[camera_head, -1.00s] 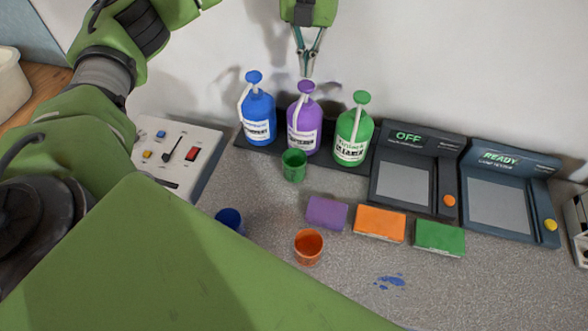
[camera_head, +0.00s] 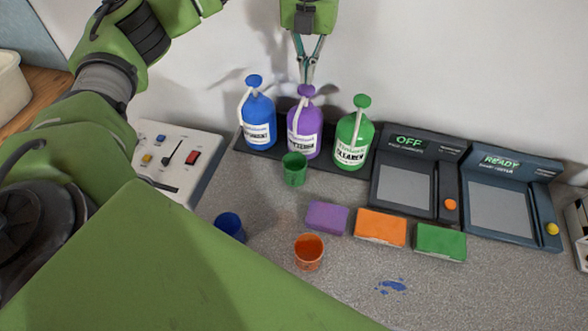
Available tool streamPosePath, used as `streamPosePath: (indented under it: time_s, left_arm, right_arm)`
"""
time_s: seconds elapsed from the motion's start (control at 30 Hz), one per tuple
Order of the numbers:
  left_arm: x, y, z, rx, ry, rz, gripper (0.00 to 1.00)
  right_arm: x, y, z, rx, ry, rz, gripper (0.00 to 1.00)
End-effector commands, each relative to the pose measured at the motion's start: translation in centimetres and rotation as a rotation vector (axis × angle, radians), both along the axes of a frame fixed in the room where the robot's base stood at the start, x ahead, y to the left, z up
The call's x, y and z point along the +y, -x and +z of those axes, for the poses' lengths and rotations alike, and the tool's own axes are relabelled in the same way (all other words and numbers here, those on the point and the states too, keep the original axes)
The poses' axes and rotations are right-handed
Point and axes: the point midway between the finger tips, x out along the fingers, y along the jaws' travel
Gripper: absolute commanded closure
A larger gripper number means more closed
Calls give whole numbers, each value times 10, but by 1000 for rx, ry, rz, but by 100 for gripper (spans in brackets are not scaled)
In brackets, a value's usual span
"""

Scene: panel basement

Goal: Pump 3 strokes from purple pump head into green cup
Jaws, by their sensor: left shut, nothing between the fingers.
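The purple pump bottle (camera_head: 304,135) stands on a dark tray between a blue pump bottle (camera_head: 258,120) and a green pump bottle (camera_head: 354,138). Its purple pump head (camera_head: 306,91) is on top. My left gripper (camera_head: 306,82) points down with its fingertips shut, right at the top of the purple pump head; it appears to touch it. The green cup (camera_head: 295,169) stands upright in front of the purple bottle, apart from my gripper. My right gripper is not in view.
A blue cup (camera_head: 230,226) and an orange cup (camera_head: 309,252) stand in front. Purple (camera_head: 326,218), orange (camera_head: 381,227) and green (camera_head: 440,242) sponges lie to the right. Two devices (camera_head: 405,180) stand at right, a switch panel (camera_head: 175,160) at left. A blue spill (camera_head: 392,286) marks the counter.

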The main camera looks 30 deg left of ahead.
Motion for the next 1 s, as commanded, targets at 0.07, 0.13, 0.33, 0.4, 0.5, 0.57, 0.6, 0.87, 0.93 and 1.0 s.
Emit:
streamPosePath:
  time_s: [0.07, 0.13, 0.33, 0.4, 0.5, 0.57, 0.6, 0.87, 0.93, 1.0]
  left_arm:
    - [0, 0, 0, 0, 0, 0, 100]
    - [0, 0, 0, 0, 0, 0, 100]
    - [0, 0, 0, 0, 0, 0, 100]
    - [0, 0, 0, 0, 0, 0, 100]
    - [0, 0, -1, 0, 0, 0, 100]
    - [0, 0, -2, 0, 0, 0, 100]
    - [0, 0, -4, 0, 0, 0, 100]
    - [0, 0, -13, 0, 0, 0, 100]
    - [0, 0, -15, -1, 0, 0, 100]
    - [0, 0, -18, -1, 0, 0, 100]
  right_arm:
    - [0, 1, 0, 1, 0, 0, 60]
    - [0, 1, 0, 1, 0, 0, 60]
    - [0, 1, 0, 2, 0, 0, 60]
    - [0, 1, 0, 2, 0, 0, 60]
    - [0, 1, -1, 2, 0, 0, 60]
    - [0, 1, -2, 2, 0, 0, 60]
    - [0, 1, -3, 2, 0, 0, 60]
    - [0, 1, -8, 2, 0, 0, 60]
    - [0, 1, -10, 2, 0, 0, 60]
    - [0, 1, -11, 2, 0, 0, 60]
